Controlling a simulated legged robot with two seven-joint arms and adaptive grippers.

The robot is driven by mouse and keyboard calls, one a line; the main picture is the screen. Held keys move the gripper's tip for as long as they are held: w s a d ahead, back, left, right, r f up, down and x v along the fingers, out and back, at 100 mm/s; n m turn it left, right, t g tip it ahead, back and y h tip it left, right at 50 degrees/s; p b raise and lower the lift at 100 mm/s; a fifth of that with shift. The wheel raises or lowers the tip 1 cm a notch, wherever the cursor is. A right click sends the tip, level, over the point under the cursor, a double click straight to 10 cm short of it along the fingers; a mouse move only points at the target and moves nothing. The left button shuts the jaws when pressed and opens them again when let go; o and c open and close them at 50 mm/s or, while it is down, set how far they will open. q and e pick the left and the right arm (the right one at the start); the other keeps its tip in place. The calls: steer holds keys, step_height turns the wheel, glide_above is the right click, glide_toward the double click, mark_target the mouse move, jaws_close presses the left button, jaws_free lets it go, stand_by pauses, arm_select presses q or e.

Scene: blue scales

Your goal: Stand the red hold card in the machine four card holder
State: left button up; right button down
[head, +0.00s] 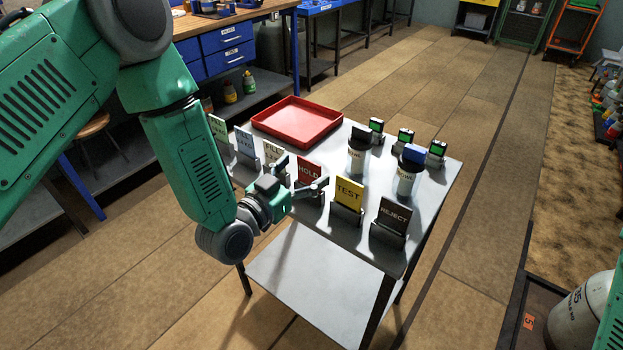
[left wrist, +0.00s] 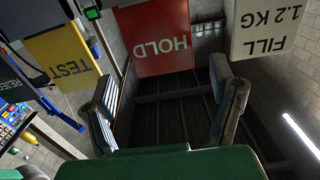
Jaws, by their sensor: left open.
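The red HOLD card (head: 309,172) stands upright in a dark holder in the front row on the grey table (head: 320,268). In the left wrist view the HOLD card (left wrist: 163,40) appears upside down, just beyond the fingertips. My left gripper (head: 304,175) is open beside the card, with its fingers spread toward the card's two sides. In the left wrist view the left gripper (left wrist: 165,78) has nothing between its fingers. I cannot tell which holder belongs to machine four. My right gripper is not in view.
The yellow TEST card (head: 349,194) and dark REJECT card (head: 394,215) stand to the right of HOLD. The white FILL 1.2 KG card (left wrist: 268,28) is its other neighbour. Two lidded jars (head: 357,160) (head: 407,180) stand behind. A red tray (head: 298,121) lies at the back.

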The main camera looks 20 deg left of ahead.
mark_target(307, 164)
arm_select(q)
steer(key=shift+w+d, duration=0.15)
steer(key=shift+w, duration=1.35)
steer(key=shift+d, duration=0.2)
steer(key=c, duration=1.2)
